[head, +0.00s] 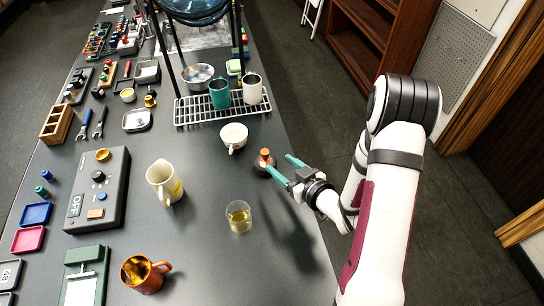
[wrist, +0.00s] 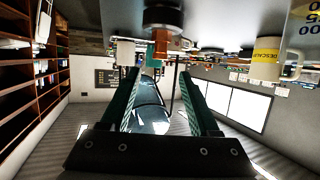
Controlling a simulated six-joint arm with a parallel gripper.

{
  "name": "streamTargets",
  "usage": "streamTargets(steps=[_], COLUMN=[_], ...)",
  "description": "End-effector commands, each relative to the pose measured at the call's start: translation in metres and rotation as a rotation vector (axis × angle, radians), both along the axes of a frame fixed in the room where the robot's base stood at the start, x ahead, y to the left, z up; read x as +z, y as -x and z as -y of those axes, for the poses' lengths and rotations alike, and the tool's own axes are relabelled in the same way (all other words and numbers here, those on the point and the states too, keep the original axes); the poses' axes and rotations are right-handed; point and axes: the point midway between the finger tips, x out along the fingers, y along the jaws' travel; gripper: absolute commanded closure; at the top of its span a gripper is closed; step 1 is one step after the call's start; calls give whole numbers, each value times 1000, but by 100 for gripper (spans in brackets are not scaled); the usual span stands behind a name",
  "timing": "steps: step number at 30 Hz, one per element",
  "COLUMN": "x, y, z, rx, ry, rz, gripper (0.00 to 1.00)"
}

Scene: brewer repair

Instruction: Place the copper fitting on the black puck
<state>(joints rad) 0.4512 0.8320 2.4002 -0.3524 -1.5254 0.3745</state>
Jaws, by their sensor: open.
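The copper fitting (head: 264,154) stands upright on the black puck (head: 261,170), which rests on the dark table right of the centre. In the wrist view, which is upside down, the copper fitting (wrist: 161,43) hangs below the black puck (wrist: 164,17) in the picture, and the two appear to touch. My gripper (head: 279,163) comes in from the right with its green fingers spread and empty. In the wrist view my gripper (wrist: 158,77) has a clear gap between its fingertips. The fitting lies just beyond the tips, apart from them.
A glass of yellow liquid (head: 238,216) stands in front of the puck and a white cup (head: 233,137) behind it. A cream mug (head: 164,182) is to the left. A wire rack (head: 222,107) with mugs is farther back. The table's right edge is close by.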

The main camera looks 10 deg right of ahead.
Motion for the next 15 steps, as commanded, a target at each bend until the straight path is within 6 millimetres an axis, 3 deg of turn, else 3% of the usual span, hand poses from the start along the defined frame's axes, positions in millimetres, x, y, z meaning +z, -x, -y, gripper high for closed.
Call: streamTargets(steps=[6,10,13,15], x=[15,18,21,32], y=[38,42,36,44], z=[16,23,44,60], rx=[-4,-26,-136,-264], ry=[1,30,125,185], rz=[1,-42,-200,-357], gripper=[38,38,38,38])
